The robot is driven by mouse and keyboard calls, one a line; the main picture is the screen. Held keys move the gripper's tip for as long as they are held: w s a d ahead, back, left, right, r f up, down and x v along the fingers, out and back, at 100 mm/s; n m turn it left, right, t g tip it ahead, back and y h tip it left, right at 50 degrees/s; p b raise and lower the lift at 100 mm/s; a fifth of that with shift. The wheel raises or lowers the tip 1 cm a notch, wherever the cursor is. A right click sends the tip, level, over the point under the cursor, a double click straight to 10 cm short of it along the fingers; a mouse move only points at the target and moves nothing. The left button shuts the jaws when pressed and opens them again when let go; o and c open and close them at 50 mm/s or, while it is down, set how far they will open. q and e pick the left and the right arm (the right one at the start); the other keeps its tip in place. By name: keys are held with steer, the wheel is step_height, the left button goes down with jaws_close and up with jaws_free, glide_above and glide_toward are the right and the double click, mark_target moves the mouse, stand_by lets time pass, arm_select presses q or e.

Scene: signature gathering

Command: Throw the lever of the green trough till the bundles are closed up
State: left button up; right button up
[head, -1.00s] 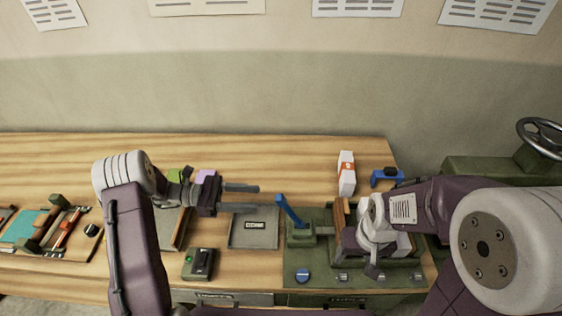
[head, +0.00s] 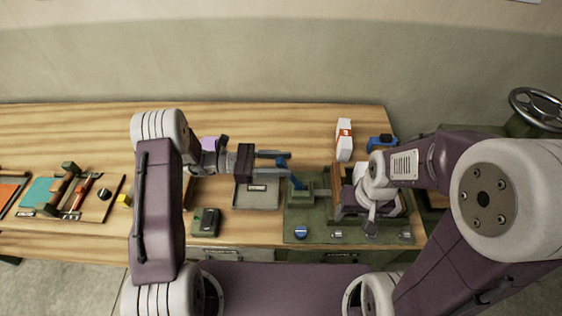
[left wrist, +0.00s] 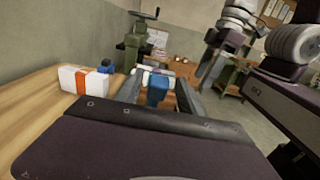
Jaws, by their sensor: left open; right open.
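The green trough (head: 300,220) sits at the right part of the bench. Its blue lever (head: 295,181) stands at its left end, tilted up and to the left. My left gripper (head: 286,160) is open at the lever's top. In the left wrist view the blue lever end (left wrist: 157,90) shows between the two open fingers (left wrist: 158,92); whether they touch it cannot be told. My right gripper (head: 369,222) is open over the trough's right part and hides much of its inside. The bundles cannot be made out clearly behind it.
A white box with an orange band (head: 344,140) and a blue tool (head: 381,142) stand behind the trough. A grey tray (head: 256,194) and a dark green device (head: 206,221) lie to its left.

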arm_select(q)
steer(key=shift+w+f, duration=0.1)
steer(key=shift+w, duration=0.1)
steer(key=c, duration=1)
stand_by(0.5)
